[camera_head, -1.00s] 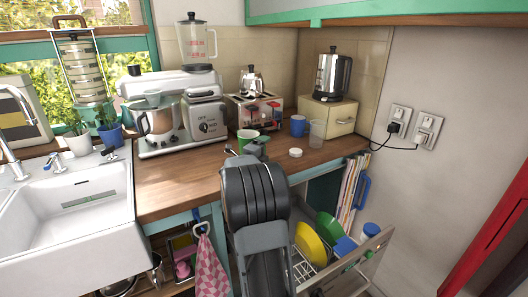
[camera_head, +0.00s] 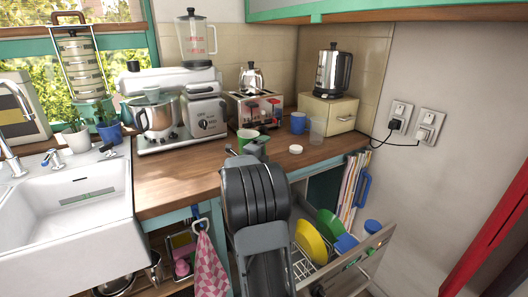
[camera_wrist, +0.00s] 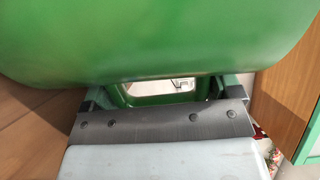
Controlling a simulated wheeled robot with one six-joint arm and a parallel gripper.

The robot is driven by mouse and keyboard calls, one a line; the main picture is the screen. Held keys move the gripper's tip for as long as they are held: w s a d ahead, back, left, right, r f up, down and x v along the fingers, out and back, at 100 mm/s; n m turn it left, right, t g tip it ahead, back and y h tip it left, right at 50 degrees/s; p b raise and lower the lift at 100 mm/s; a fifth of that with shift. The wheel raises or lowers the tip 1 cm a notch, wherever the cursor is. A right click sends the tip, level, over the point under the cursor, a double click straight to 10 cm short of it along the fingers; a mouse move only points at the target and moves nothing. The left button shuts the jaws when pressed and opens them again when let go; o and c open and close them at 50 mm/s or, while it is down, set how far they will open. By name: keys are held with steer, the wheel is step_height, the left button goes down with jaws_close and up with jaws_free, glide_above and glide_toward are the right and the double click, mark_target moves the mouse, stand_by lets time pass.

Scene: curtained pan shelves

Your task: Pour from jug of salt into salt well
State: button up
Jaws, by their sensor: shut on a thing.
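A green jug (camera_wrist: 150,40) fills the top of the wrist view, close to the camera. My gripper (camera_wrist: 165,108) is shut on its green handle, and part of the handle's opening shows beyond the jaws. In the head view, part of the green jug (camera_head: 257,148) shows at the counter's front edge, behind my dark arm. The rest of it, and most of the gripper, is hidden there. The jug's mouth and contents are not visible. I cannot make out a salt well in either view.
A small white round piece (camera_head: 295,149), a clear cup (camera_head: 317,131) and a blue mug (camera_head: 298,123) stand on the wooden counter (camera_head: 180,180). A green cup (camera_head: 247,136) stands behind the jug. Below, a pulled-out rack holds a yellow plate (camera_head: 309,242). A sink (camera_head: 75,200) is left.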

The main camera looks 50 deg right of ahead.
steer(key=shift+f, duration=0.15)
steer(key=o, duration=1)
steer(key=shift+o, duration=0.6)
steer(key=shift+f, duration=0.1)
steer(key=shift+a, duration=0.1)
steer(key=shift+s+a+b, duration=0.25)
steer(key=shift+a+b, duration=0.1)
steer(key=shift+a, duration=0.95)
steer(key=shift+s+a+b, duration=0.25)
steer(key=shift+a+b, duration=0.05)
steer(key=shift+a, duration=0.95)
steer(key=shift+s+a+b, duration=0.25)
steer(key=shift+a+b, duration=0.1)
steer(key=shift+a, duration=0.95)
jaws_close()
